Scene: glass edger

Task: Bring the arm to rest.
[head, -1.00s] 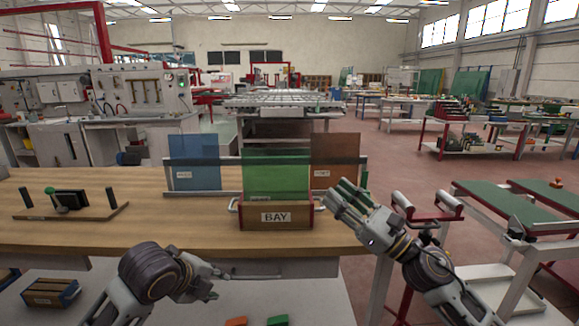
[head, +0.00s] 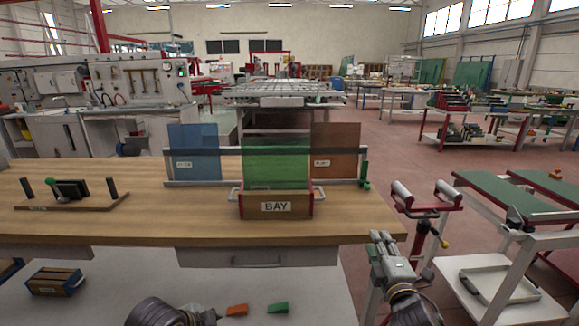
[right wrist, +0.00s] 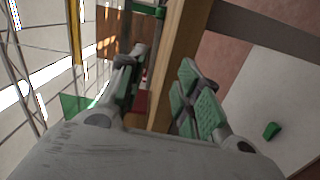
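My right gripper (head: 384,243) is low at the table's front right corner, clear of the BAY box. In the right wrist view its fingers (right wrist: 165,90) stand apart with green pads, and nothing is between them. The wooden table edge shows behind them. My left gripper (head: 210,316) is at the bottom of the head view, mostly cut off, so its fingers cannot be made out. A green glass pane (head: 275,165) stands upright in the red-ended wooden box marked BAY (head: 262,208).
Blue (head: 194,150) and brown (head: 335,150) panes stand in a rack behind the box. The wooden table (head: 130,225) has a drawer (head: 255,258) in front. Orange (head: 237,310) and green (head: 278,308) blocks lie below. A roller stand (head: 428,200) is at right.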

